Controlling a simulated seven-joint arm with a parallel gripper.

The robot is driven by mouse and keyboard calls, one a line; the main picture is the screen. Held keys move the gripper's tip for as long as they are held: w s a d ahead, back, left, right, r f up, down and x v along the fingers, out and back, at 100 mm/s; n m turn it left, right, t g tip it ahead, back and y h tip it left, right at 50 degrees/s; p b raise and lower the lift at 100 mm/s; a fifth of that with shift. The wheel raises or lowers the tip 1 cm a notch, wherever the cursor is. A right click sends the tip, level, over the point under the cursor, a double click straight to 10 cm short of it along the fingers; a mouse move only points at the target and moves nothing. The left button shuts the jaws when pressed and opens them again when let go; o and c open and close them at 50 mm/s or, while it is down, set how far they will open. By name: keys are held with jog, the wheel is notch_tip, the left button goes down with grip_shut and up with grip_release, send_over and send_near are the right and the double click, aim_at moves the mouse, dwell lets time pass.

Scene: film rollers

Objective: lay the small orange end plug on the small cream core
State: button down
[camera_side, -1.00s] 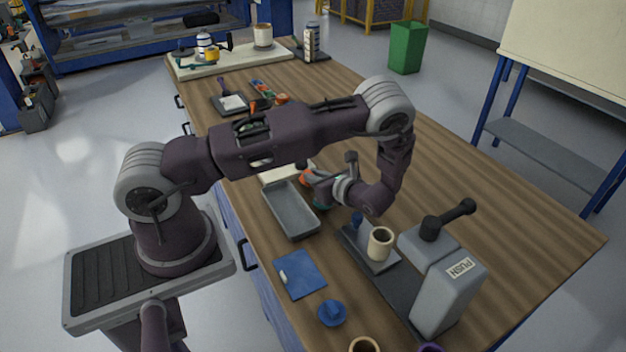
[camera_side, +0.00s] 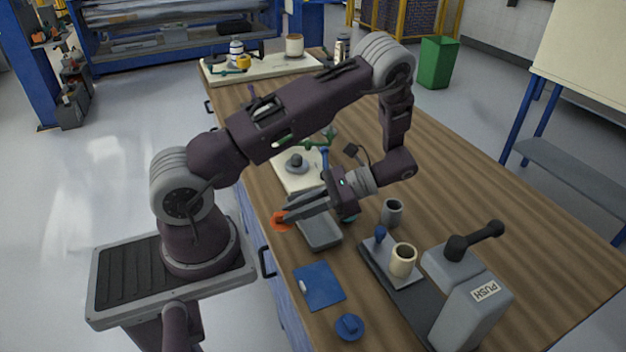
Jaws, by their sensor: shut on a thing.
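My gripper (camera_side: 288,213) reaches to the left, low over the table's left edge. Its jaws are shut on the orange end plug (camera_side: 280,222), a flat round piece, held just left of the grey tray (camera_side: 322,242). The fingers cover part of the plug. A cream core (camera_side: 403,263) stands upright with its open end up on the press's grey plate, right of and nearer than my gripper. The plug and this core are well apart.
The grey press (camera_side: 467,305), marked PUSH, stands at the front right. A grey core (camera_side: 392,213) stands behind the cream core, beside a blue-knobbed piece (camera_side: 380,234).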

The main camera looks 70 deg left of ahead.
jog(key=w+d+r+n+t+h, duration=0.2)
jog(key=w+d+n+t+h, duration=0.15)
jog(key=d+n+h, duration=0.8)
jog(key=w+d+r+n+t+h, duration=0.1)
jog(key=w+r+n+t+h, duration=0.15)
jog(key=w+n+t, duration=0.35)
jog(key=w+r+n+t+h, duration=0.2)
jog(key=w+n+t+h, duration=0.15)
jog(key=w, duration=0.45)
jog(key=shift+y, duration=0.35)
jog(key=shift+d+f, duration=0.1)
jog(key=shift+f, duration=3.5)
jog(key=c, duration=1.3)
grip_release()
jog(key=shift+o, duration=0.3)
